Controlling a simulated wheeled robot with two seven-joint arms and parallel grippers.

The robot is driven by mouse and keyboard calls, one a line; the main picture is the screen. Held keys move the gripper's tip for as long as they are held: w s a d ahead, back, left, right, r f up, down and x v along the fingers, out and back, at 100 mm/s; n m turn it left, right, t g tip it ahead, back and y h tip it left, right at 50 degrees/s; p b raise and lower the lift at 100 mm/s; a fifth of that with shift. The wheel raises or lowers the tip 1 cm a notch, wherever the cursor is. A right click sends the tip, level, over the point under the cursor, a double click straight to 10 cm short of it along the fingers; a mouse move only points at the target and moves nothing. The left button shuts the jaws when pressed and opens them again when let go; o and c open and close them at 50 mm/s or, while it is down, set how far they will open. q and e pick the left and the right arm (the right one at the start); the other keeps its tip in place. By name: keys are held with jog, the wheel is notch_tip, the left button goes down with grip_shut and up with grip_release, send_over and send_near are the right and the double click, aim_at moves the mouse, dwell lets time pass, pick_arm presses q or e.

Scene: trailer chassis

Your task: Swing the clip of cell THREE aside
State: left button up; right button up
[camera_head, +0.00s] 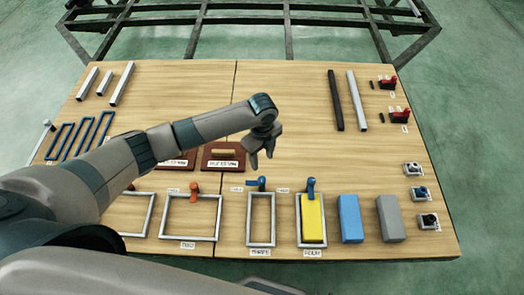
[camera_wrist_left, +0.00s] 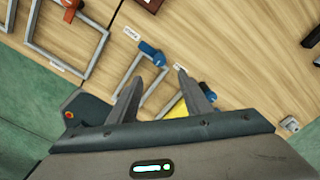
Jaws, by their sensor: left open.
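Cell THREE is an empty grey rectangular frame (camera_head: 249,220) at the table's front, with its label below it. Its blue clip (camera_head: 257,183) sits at the frame's far end, with its arm pointing sideways to the left. The clip also shows in the left wrist view (camera_wrist_left: 152,55), just beyond the fingertips. My left gripper (camera_head: 262,156) is open and empty, above the table on the far side of this clip. It appears apart from the clip in the wrist view (camera_wrist_left: 160,76). My right gripper is not in view.
To the right, cell FOUR (camera_head: 326,225) holds a yellow block (camera_head: 312,218) under another blue clip (camera_head: 311,187). A blue block (camera_head: 350,218) and a grey block (camera_head: 391,218) stand beyond. To the left is an empty frame with an orange clip (camera_head: 194,190). The table's middle right is clear.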

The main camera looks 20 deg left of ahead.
pick_arm(q)
jog(key=shift+r, duration=1.95)
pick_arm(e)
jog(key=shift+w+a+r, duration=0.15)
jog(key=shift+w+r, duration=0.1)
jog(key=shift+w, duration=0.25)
pick_arm(q)
jog(key=shift+s+f, duration=0.1)
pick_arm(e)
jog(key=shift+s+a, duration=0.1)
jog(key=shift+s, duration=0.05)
